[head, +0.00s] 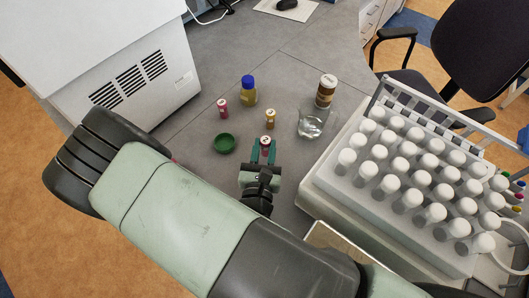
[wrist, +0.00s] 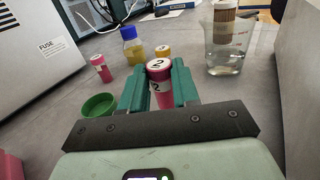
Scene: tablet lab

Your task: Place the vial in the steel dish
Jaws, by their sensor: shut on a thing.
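A pink vial (head: 265,143) with a number on its cap stands upright between my gripper's fingers; it also shows in the wrist view (wrist: 160,88). My gripper (head: 263,152) is shut on this vial, with a green finger on each side, seen also in the wrist view (wrist: 159,82). The vial's lower end is hidden, so I cannot tell whether it touches the bench. A small green dish (head: 224,144) lies just left of my gripper, also in the wrist view (wrist: 99,105). I see no steel dish in either view.
Another pink vial (head: 222,107), a blue-capped bottle (head: 248,92) and a yellow-capped vial (head: 270,119) stand beyond my gripper. A glass beaker (head: 311,123) and a brown jar (head: 326,90) stand to the right, near a large rack of white-capped tubes (head: 327,187).

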